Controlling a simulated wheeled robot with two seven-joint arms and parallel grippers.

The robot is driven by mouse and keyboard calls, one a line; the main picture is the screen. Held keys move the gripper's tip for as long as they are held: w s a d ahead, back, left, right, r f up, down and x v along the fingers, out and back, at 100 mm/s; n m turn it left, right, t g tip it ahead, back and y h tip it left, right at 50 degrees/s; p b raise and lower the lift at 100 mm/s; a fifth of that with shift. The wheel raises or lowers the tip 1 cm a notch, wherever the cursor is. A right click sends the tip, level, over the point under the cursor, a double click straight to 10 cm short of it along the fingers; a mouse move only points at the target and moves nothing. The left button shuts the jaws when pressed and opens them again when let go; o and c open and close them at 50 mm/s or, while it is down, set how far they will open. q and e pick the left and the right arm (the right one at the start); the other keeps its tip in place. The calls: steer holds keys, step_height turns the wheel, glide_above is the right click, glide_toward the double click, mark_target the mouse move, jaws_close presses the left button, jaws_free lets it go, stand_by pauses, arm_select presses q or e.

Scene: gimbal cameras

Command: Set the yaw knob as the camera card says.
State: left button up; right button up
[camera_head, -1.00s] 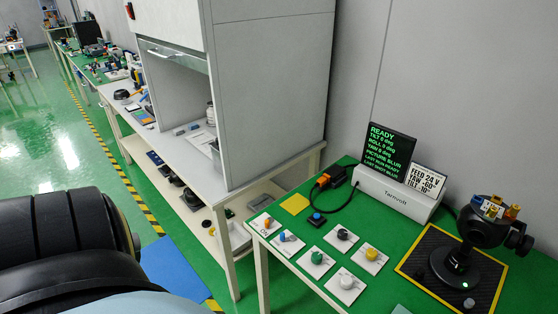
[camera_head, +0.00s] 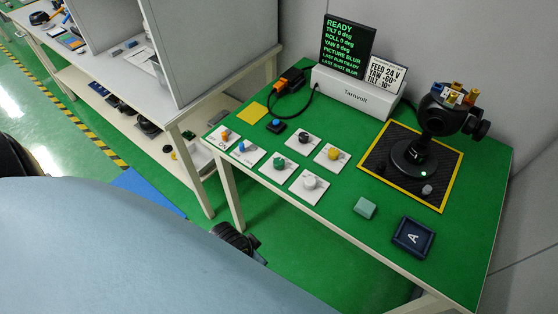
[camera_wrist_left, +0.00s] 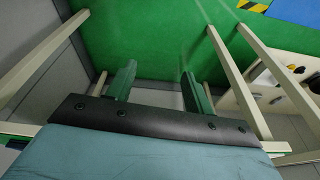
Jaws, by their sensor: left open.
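Several knobs on white plates sit on the green table: a black knob (camera_head: 303,138), a yellow knob (camera_head: 333,154), a green knob (camera_head: 279,164), a pale grey knob (camera_head: 310,182) and a blue one (camera_head: 243,147). Their labels are too small to read, so I cannot tell which is yaw. The camera card (camera_head: 385,77) reads FEED 24 V, YAW -60°, TILT -10°. The screen (camera_head: 346,46) reads READY, with tilt, roll and yaw 0 deg and picture blur. My left gripper (camera_wrist_left: 158,76) is open and empty, above the floor in the wrist view. My right gripper is not in view.
The gimbal camera (camera_head: 440,115) stands on a black mat with yellow edges (camera_head: 375,165). A white Tarnvolt box (camera_head: 350,92) is behind the knobs. A teal block (camera_head: 365,208) and a dark tray marked A (camera_head: 413,237) lie at the front right.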

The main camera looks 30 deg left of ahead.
arm_select(q)
steer(key=w+d+r+m+h+b, duration=0.1)
steer(key=w+d+r, duration=0.2)
steer(key=r, duration=0.8)
steer(key=w+d+r+m+h, duration=0.1)
steer(key=w+d+r+m, duration=0.2)
steer(key=w, duration=0.6)
steer(key=n+g+y, duration=0.2)
steer(key=n+g, duration=0.1)
glide_toward(279, 161)
step_height(279, 161, down, 9)
steer(key=b, duration=0.2)
steer(key=shift+s+d+b, duration=0.1)
steer(key=shift+b, duration=0.25)
steer(key=c, duration=1)
steer(key=shift+r, duration=0.1)
